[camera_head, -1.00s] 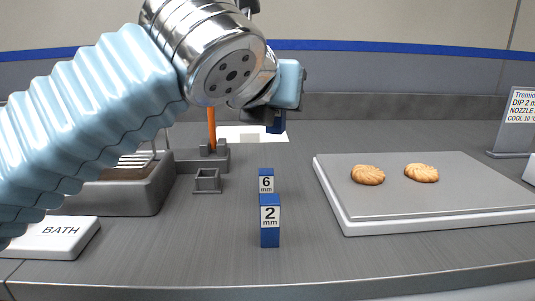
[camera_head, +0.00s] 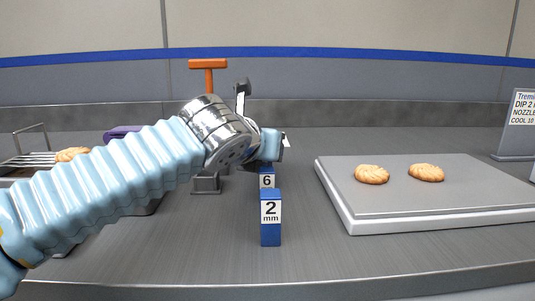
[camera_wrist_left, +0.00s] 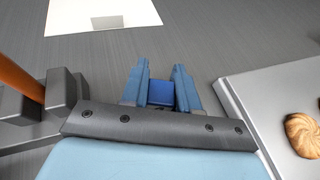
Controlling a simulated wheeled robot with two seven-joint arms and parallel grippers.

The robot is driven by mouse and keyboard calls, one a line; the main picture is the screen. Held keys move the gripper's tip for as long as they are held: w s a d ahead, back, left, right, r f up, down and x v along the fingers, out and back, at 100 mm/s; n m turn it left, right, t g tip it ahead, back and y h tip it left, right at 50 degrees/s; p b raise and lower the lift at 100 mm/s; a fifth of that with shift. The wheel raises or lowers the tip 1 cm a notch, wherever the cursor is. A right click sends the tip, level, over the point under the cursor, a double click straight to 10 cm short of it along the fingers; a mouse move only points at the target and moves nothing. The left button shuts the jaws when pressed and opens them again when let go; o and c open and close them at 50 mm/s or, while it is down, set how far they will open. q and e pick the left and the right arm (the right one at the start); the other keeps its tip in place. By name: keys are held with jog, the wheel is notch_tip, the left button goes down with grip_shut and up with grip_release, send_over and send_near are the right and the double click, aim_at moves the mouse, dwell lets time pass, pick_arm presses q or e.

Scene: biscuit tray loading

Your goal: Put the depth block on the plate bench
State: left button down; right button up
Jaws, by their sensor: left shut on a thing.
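My left gripper (camera_head: 273,149) is over the middle of the bench, just behind the block marked 6. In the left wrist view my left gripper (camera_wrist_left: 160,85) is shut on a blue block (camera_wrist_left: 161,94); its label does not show. A low white slab with a grey top (camera_head: 410,203) lies at the right. My right gripper is not in view.
Two biscuits (camera_head: 372,174) lie on the slab, with a sign (camera_head: 517,125) behind. At the left are another biscuit (camera_head: 72,154), a purple item (camera_head: 121,133), an orange T-handle (camera_head: 208,65) and a small grey holder (camera_head: 206,185). The bench between blocks and slab is clear.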

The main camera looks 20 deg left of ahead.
pick_arm(q)
jog(key=shift+f, duration=0.15)
jog(key=c, duration=0.8)
grip_release()
jog(key=shift+c, duration=0.2)
jog(key=shift+s+r, duration=0.2)
jog(key=shift+r, duration=0.1)
jog(key=p+v, duration=0.1)
jog(key=v, duration=1)
jog(key=shift+s, duration=0.3)
